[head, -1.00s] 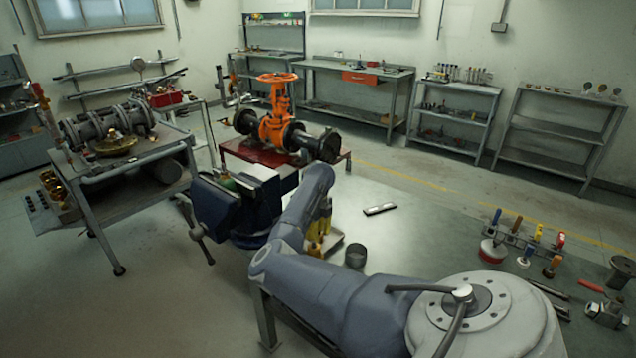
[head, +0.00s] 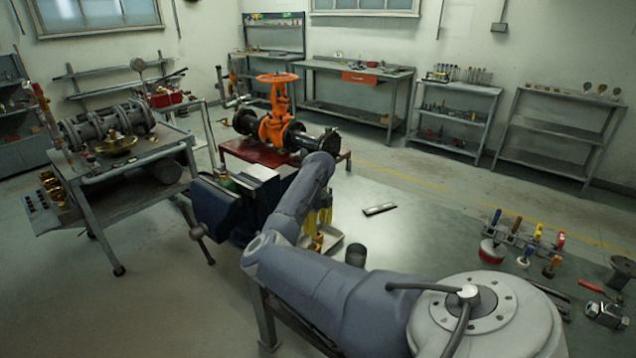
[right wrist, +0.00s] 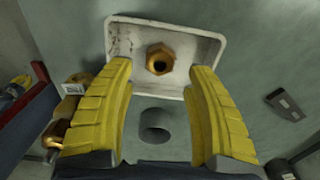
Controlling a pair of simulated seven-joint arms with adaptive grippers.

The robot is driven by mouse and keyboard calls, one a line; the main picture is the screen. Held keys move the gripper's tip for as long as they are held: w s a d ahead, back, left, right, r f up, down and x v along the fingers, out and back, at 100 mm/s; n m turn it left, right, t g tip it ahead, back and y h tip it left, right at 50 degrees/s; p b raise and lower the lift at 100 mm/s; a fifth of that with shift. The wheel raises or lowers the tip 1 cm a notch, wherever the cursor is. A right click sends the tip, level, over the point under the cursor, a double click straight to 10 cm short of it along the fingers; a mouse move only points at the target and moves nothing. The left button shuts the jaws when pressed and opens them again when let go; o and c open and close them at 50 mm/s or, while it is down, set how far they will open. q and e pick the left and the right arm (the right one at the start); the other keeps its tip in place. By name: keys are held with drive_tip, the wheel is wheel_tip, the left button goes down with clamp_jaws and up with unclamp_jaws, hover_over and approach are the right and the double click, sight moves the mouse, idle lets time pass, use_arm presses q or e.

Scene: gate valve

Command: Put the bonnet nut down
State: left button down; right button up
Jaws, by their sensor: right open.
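The brass bonnet nut (right wrist: 159,60) lies in a shallow white tray (right wrist: 120,42) in the right wrist view, its hole facing the camera. My right gripper (right wrist: 161,74) is open, with its yellow ribbed fingers apart on either side below the nut in the picture. They do not appear to touch the nut. In the head view the tray (head: 334,236) shows partly behind my right arm, with the yellow fingers (head: 318,222) above it. My left gripper is in neither view.
A dark cup (head: 355,254) stands beside the tray. A blue vise (head: 238,205) is close on the left. An orange gate valve (head: 277,125) stands on a red stand behind. A flat grey object (head: 379,209) lies on the clear bench.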

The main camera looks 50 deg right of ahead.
wheel_tip(320, 180, up, 8)
drive_tip(key=shift+r, duration=0.15)
idle(0.3)
idle(0.3)
